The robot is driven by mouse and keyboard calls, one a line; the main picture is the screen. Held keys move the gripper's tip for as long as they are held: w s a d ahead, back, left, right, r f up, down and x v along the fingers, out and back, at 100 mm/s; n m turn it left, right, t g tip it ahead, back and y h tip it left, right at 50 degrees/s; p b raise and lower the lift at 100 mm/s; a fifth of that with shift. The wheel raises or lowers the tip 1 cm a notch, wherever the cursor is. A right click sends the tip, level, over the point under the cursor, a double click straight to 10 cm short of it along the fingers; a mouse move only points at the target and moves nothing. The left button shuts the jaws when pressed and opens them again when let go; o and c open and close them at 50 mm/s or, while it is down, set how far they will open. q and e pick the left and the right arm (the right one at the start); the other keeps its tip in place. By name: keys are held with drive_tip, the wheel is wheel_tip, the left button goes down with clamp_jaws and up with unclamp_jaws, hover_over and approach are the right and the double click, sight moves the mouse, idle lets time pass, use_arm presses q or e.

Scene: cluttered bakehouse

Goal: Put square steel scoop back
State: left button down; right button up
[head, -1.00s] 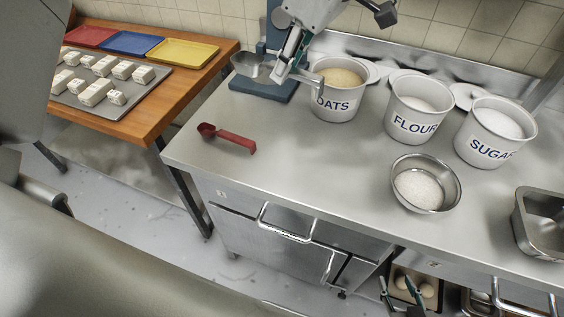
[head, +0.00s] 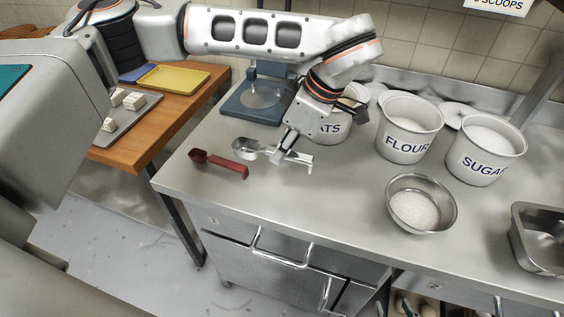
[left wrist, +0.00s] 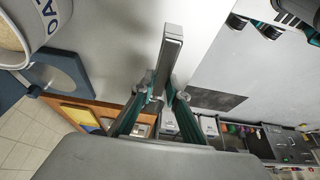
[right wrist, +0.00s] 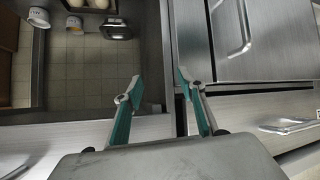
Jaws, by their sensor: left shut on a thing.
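The steel scoop (head: 247,151) is in the head view, low over the counter beside the red scoop (head: 219,164). My left gripper (head: 282,155) is shut on the scoop's handle. In the left wrist view the handle (left wrist: 169,55) stands out between the fingers of my left gripper (left wrist: 160,97), and the bowl is hidden. I cannot tell whether the scoop touches the counter. My right gripper (right wrist: 160,84) is open and empty in the right wrist view, in front of the counter's drawers.
Tubs of oats (head: 329,127), flour (head: 407,145) and sugar (head: 482,162) stand along the back. A blue-grey stand (head: 240,106) is behind my left gripper. A steel bowl (head: 423,225) and a steel pan (head: 525,248) are to the right. The front middle counter is clear. A wall sign reads "SCOOPS" (head: 497,5).

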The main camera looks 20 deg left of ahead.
use_arm(q)
wheel_tip(320, 180, down, 4)
drive_tip(key=shift+r, duration=0.15)
drive_tip(key=shift+f, duration=0.25)
drive_tip(key=shift+f, duration=0.25)
drive_tip(key=c, duration=2)
unclamp_jaws()
drive_tip(key=shift+r, duration=0.25)
drive_tip(key=v, duration=1.2)
